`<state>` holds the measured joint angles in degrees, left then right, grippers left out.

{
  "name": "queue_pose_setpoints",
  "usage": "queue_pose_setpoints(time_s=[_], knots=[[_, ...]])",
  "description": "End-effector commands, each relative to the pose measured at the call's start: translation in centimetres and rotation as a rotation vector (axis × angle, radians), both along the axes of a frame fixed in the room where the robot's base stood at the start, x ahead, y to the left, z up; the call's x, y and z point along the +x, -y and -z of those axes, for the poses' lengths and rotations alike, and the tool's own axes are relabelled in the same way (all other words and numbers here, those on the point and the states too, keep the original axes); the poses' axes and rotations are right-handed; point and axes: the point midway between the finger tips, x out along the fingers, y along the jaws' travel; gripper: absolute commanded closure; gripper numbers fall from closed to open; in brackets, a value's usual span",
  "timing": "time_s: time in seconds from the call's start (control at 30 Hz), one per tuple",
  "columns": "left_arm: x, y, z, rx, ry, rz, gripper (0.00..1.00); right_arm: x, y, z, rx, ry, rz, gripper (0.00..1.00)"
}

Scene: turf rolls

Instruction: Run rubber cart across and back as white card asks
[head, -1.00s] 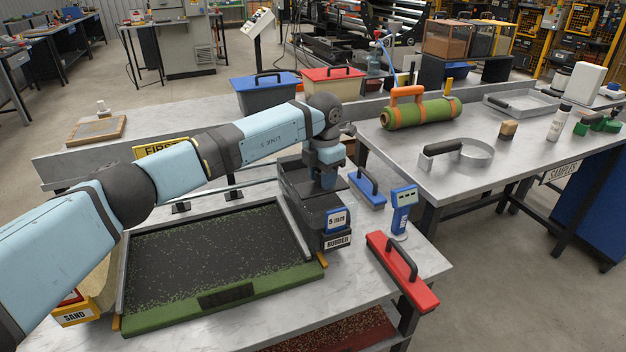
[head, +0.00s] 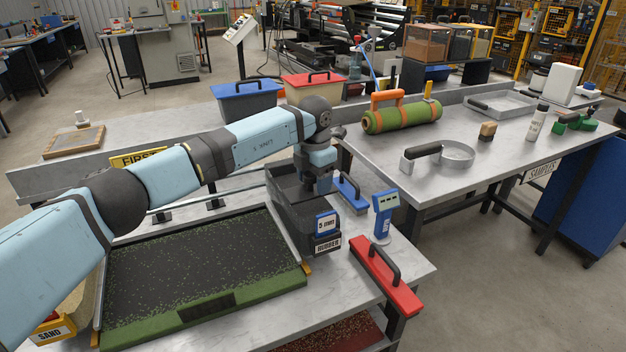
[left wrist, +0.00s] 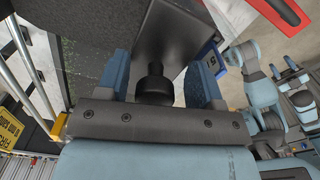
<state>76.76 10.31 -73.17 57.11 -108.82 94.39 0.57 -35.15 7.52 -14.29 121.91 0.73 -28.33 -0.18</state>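The black rubber cart (head: 290,208) stands at the right end of the turf tray (head: 188,305). It has a RUBBER label and a blue-framed 5 mm card (head: 326,224) on its front. My left gripper (head: 318,182) is down over the cart top. In the left wrist view, the left gripper's two fingers (left wrist: 160,80) stand apart on either side of the cart's black knob (left wrist: 155,88), with a gap showing. The tray bed is dark with green specks. A yellow sign reading FIRST (head: 138,158) is partly hidden behind my left arm. I cannot make out my right gripper.
A sand box (head: 52,335) is at the tray's left end. A red block with a handle (head: 385,276), a blue handled tool (head: 348,193) and a blue gauge (head: 384,215) are right of the cart. A green roll (head: 403,117) lies on the farther table.

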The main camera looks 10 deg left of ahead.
Motion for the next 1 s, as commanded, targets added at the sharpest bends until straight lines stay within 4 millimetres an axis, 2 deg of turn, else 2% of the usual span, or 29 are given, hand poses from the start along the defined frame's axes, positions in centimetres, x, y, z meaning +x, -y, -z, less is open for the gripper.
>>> queue_pose_setpoints(time_s=[0.2,0.33,0.7,0.83,1.0], knots=[[0.0,-0.1,-0.1,0.001,-0.001,-0.001,0.40,0.0,0.0,0.0,0.000,0.000,0.000,0.58],[0.1,-0.1,-1.4,0.002,0.001,-0.001,0.40,0.0,0.0,-0.1,0.001,0.000,0.001,0.58],[0.1,0.0,-9.6,0.002,0.002,0.000,0.40,0.0,0.0,-0.2,0.002,-0.006,0.002,0.58],[0.1,0.1,-11.8,0.001,0.001,0.001,0.40,-0.1,0.1,-0.2,0.002,-0.008,0.002,0.58],[0.0,0.1,-13.4,0.001,0.000,0.001,0.40,-0.1,0.1,-0.1,0.002,-0.011,0.004,0.58]])
